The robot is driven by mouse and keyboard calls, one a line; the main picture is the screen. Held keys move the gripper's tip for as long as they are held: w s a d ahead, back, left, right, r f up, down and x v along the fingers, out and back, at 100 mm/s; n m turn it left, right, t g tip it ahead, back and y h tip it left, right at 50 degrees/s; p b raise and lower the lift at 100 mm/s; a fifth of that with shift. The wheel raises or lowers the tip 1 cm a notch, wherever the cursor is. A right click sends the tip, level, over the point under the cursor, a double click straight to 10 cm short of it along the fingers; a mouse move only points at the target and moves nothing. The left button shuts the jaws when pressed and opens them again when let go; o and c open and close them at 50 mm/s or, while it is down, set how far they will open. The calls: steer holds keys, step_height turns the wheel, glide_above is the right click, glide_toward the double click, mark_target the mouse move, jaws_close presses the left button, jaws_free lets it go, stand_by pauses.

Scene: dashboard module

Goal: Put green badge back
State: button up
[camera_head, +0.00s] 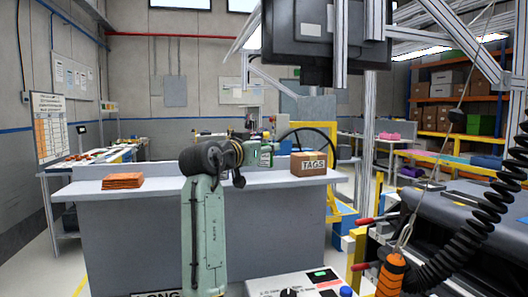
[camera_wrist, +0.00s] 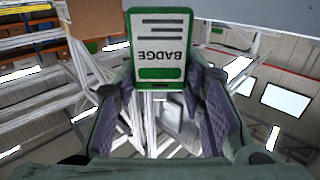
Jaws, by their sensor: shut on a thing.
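The green badge (camera_wrist: 157,46) is a white card with a green frame, dark lines and the word BADGE, upside down in the wrist view. It sits between the fingertips of my gripper (camera_wrist: 158,85), which is shut on it. In the head view the badge (camera_head: 266,156) shows small at the end of my arm, above the grey counter (camera_head: 200,182). My gripper (camera_head: 256,152) is partly hidden there by my own wrist.
A cardboard box marked TAGS (camera_head: 309,165) stands on the counter just right of the badge. An orange stack (camera_head: 122,181) lies at the counter's left. A monitor (camera_head: 325,35) hangs above. At right are a coiled black cable (camera_head: 488,215) and an orange-handled tool (camera_head: 391,274).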

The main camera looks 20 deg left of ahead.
steer(key=shift+f, duration=1.25)
steer(key=shift+f, duration=0.2)
steer(key=o, duration=1)
steer(key=shift+o, duration=0.2)
steer(key=shift+r+p, duration=0.25)
steer(key=shift+p, duration=0.05)
